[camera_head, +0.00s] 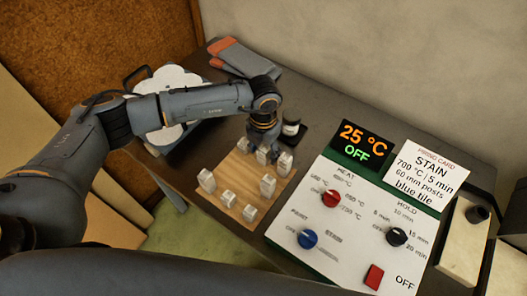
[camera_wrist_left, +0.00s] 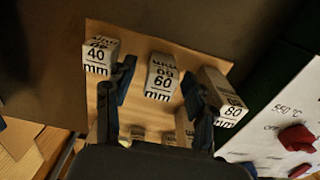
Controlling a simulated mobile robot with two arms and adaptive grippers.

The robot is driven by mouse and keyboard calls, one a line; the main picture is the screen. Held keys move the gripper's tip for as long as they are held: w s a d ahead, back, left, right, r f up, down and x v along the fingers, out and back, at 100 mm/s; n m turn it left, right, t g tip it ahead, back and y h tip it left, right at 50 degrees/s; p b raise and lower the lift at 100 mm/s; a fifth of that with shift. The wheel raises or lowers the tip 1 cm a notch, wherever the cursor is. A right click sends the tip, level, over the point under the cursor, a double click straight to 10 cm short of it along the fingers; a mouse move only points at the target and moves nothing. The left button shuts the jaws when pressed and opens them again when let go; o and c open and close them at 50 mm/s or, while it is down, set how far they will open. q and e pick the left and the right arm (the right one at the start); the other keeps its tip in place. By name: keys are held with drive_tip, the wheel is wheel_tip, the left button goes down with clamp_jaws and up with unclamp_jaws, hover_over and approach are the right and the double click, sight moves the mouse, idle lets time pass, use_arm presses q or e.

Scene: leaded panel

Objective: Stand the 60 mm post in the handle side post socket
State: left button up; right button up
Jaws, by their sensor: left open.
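Several pale posts stand on a wooden board (camera_head: 214,196). In the left wrist view, the middle post (camera_wrist_left: 160,80) in the row nearest the top reads 60 mm. A 40 mm post (camera_wrist_left: 98,55) stands left of it and one that seems to read 80 mm (camera_wrist_left: 224,100) stands right. My left gripper (camera_head: 263,147) is over the far edge of the board. In the wrist view its open fingers (camera_wrist_left: 157,82) are on either side of the 60 mm post; contact cannot be told. The handle side post socket cannot be made out. My right gripper is not in view.
A white scalloped piece (camera_head: 172,80) with a dark handle lies behind my left arm. Grey and orange gloves (camera_head: 238,58) lie at the back. A dark jar (camera_head: 292,130) stands close right of the gripper. A control panel (camera_head: 345,222) and a firing card (camera_head: 425,173) fill the right.

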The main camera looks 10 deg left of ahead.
use_arm(q)
clamp_jaws()
drive_tip(key=shift+r, duration=0.1)
